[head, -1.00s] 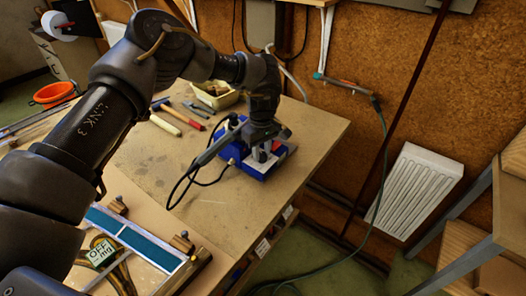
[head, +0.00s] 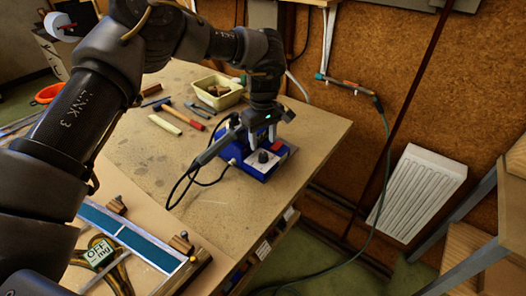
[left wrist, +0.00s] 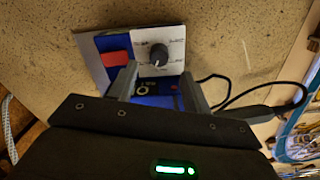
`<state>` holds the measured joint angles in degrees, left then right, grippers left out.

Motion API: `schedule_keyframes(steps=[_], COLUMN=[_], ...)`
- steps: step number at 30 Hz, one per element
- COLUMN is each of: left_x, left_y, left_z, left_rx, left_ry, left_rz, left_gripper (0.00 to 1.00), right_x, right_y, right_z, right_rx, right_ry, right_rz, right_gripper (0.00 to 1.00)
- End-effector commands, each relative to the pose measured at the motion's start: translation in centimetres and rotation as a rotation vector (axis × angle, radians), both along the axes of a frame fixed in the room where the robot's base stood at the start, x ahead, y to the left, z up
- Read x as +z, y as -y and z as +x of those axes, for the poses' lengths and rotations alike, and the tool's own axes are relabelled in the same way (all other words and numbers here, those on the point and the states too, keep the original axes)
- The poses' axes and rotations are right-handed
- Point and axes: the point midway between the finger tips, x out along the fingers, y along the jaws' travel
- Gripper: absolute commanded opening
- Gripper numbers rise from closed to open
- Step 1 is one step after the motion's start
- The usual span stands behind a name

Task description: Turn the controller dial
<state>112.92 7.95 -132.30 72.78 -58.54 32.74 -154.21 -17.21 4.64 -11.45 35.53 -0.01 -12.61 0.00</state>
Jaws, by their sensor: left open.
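The controller (head: 252,172) is a blue box with a pale front plate and a red switch, standing on the bench. Its dark round dial (head: 263,156) is uncovered; the dial also shows in the left wrist view (left wrist: 158,55), on the white marked plate. My left gripper (head: 262,140) is open, with its fingers apart and empty, a little above and behind the dial. In the left wrist view the two fingers (left wrist: 159,76) lie to either side below the dial, not touching it. The dial's exact setting is too small to read. My right gripper is not in view.
A soldering iron (head: 214,149) with a black cable lies beside the controller. A cream tray (head: 217,93) and several hand tools are behind. The leaded panel (head: 128,236) lies at the front left. Bare bench lies right of the controller.

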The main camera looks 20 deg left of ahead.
Motion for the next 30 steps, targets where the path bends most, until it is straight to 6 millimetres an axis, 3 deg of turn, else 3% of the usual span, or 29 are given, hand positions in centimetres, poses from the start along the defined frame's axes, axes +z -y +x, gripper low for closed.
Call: schedule_keyframes(steps=[3,9,22,30], left_x=[2.2,4.8,5.6,9.9], left_y=[0.0,0.0,0.0,0.0], left_z=[0.0,-0.1,-0.1,-0.1], left_rx=[-0.001,-0.001,-0.001,-0.001], left_ry=[0.001,-0.002,-0.003,-0.003], left_rz=[0.000,0.001,0.000,0.000], left_gripper=[0.49,0.49,0.49,0.49], right_x=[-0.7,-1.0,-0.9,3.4], right_y=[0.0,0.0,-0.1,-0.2], right_z=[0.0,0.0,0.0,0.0], right_rx=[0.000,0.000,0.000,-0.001], right_ry=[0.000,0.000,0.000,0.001], right_rz=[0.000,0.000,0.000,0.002], right_gripper=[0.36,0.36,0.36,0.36])
